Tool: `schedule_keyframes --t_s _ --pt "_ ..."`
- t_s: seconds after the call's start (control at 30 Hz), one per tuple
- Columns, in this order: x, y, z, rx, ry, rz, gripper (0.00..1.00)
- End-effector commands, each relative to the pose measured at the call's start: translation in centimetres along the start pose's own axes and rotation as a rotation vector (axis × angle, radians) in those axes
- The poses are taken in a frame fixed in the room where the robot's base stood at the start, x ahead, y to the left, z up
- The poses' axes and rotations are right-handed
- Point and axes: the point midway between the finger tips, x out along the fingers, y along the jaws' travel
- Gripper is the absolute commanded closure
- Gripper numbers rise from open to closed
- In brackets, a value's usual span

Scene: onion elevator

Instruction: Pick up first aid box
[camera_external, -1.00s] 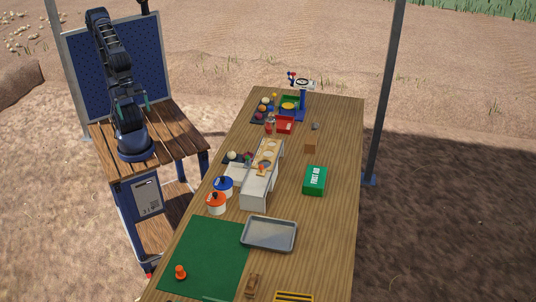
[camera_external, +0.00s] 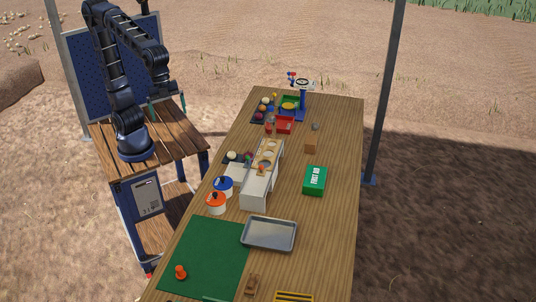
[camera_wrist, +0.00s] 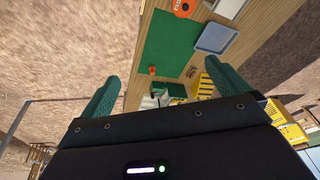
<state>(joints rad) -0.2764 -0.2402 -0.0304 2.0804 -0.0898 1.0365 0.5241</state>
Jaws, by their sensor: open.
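The first aid box (camera_external: 315,181) is a green box with white "FIRST AID" lettering. It lies on the right side of the long wooden table (camera_external: 334,225), right of the white stepped stand. My gripper (camera_external: 168,103) is up over the small side bench, left of the table and well apart from the box. In the wrist view my gripper (camera_wrist: 160,80) shows two green fingers spread wide with nothing between them. The first aid box does not show in the wrist view.
A white stand (camera_external: 256,188), a metal tray (camera_external: 269,234), orange and blue lidded pots (camera_external: 216,203) and a green mat (camera_external: 205,258) are near the box. A metal post (camera_external: 385,95) rises right of the table.

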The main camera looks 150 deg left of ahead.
Motion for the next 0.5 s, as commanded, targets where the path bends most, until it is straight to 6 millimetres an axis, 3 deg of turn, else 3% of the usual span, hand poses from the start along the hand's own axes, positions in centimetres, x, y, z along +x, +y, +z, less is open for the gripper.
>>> schedule_keyframes --t_s 0.2,0.5 --pt "2.0 -6.2 -4.3 0.059 -0.024 0.025 0.00" --pt "5.9 -15.5 -8.5 0.147 -0.039 0.068 0.00"
